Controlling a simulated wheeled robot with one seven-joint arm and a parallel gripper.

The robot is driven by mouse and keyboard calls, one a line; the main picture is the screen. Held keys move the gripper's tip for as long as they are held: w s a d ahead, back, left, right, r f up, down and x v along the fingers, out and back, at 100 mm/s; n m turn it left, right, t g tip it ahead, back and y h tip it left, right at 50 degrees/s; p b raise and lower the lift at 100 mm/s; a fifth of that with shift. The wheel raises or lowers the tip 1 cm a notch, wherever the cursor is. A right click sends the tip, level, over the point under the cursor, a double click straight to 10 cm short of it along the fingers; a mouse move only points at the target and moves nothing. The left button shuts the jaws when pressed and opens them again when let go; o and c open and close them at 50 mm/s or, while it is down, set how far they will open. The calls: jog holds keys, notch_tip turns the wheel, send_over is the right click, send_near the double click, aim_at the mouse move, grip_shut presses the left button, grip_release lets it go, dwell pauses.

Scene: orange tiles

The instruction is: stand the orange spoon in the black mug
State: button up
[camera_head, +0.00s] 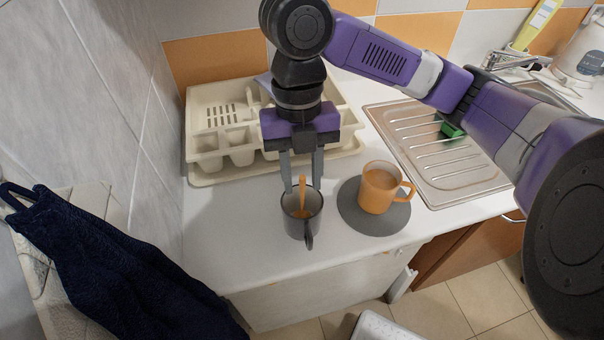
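The black mug (296,228) stands upright on the white counter, near its front edge, with its handle toward the camera. The orange spoon (302,195) stands in the mug, its upper part rising above the rim and its lower end inside. My gripper (302,188) points down just over the mug. Its two grey fingers are apart, one on each side of the spoon, with a visible gap to it. The fingertips are at about rim height; whether they reach inside the mug is hard to tell.
An orange cup (380,187) with a drink sits on a round grey mat (349,208) right of the mug. A cream dish rack (205,172) stands behind. A steel sink drainer (470,178) with a green object (452,130) is at right. The counter left of the mug is clear.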

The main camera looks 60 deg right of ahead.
notch_tip(320, 180, up, 8)
jog(key=shift+w+d+f, duration=0.15)
jog(key=shift+w+d, duration=0.25)
jog(key=shift+d, duration=0.05)
dwell(1.1)
